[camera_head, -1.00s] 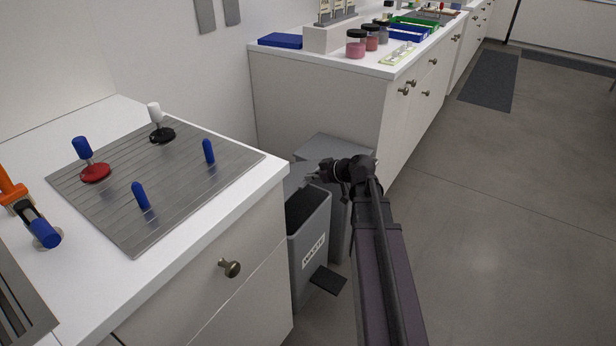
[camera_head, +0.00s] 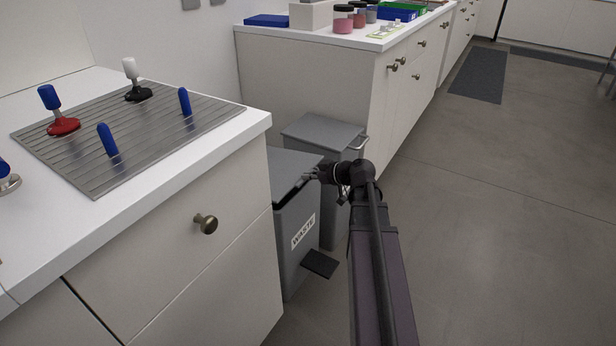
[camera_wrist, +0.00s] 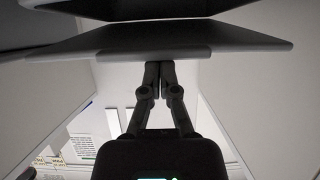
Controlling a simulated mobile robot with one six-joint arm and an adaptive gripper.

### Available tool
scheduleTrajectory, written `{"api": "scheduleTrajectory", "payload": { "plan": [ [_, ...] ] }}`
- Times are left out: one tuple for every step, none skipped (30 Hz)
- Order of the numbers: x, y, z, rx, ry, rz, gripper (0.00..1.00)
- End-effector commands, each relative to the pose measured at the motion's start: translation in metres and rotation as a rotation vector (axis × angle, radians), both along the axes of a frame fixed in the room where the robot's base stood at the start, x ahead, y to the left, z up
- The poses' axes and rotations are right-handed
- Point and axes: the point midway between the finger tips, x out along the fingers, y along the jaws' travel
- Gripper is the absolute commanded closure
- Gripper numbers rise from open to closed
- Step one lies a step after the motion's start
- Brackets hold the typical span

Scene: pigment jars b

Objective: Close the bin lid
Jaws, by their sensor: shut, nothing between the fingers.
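The grey waste bin (camera_head: 297,235), marked WASTE, stands in the gap between two counters. Its grey lid (camera_head: 291,164) lies low over the bin's mouth, close to level. A dark band shows between the lid's front edge and the bin body; I cannot tell if the lid is fully seated. My gripper (camera_head: 308,175) is shut and empty at the lid's front right edge. In the wrist view the lid (camera_wrist: 190,43) spans the top as a grey plate, and my gripper's closed fingertips (camera_wrist: 158,66) meet or nearly meet its edge.
A second grey bin (camera_head: 325,132) with a handle stands just behind. A black pedal (camera_head: 320,264) sticks out at the waste bin's foot. The near counter (camera_head: 225,140) flanks the bin on the left, the far cabinet (camera_head: 310,90) behind. The floor (camera_head: 500,200) to the right is clear.

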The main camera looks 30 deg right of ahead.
Motion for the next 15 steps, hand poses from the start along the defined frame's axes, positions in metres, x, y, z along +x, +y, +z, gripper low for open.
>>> {"api": "scheduleTrajectory", "payload": {
  "plan": [
    [-0.001,-0.002,-0.013,0.000,0.000,-0.002,1.00],
    [-0.001,-0.003,-0.016,0.000,0.000,-0.003,1.00],
    [-0.002,-0.004,-0.021,-0.001,0.000,-0.004,1.00],
    [-0.003,-0.005,-0.024,0.000,0.000,-0.004,1.00],
    [-0.003,-0.006,-0.028,0.000,0.000,-0.005,1.00],
    [-0.003,-0.007,-0.032,0.000,0.000,-0.005,1.00],
    [-0.004,-0.007,-0.035,-0.001,0.000,-0.006,1.00],
    [-0.004,-0.008,-0.038,-0.001,0.000,-0.006,1.00],
    [-0.004,-0.008,-0.042,-0.001,0.000,-0.006,1.00],
    [-0.005,-0.008,-0.044,0.000,0.000,-0.007,1.00],
    [-0.005,-0.008,-0.046,0.000,0.000,-0.008,1.00],
    [-0.005,-0.009,-0.049,0.000,0.000,-0.008,1.00],
    [-0.005,-0.009,-0.051,0.000,0.000,-0.008,1.00],
    [-0.005,-0.009,-0.053,-0.002,0.000,-0.007,1.00],
    [-0.006,-0.009,-0.055,-0.002,0.001,-0.007,1.00]
  ]
}}
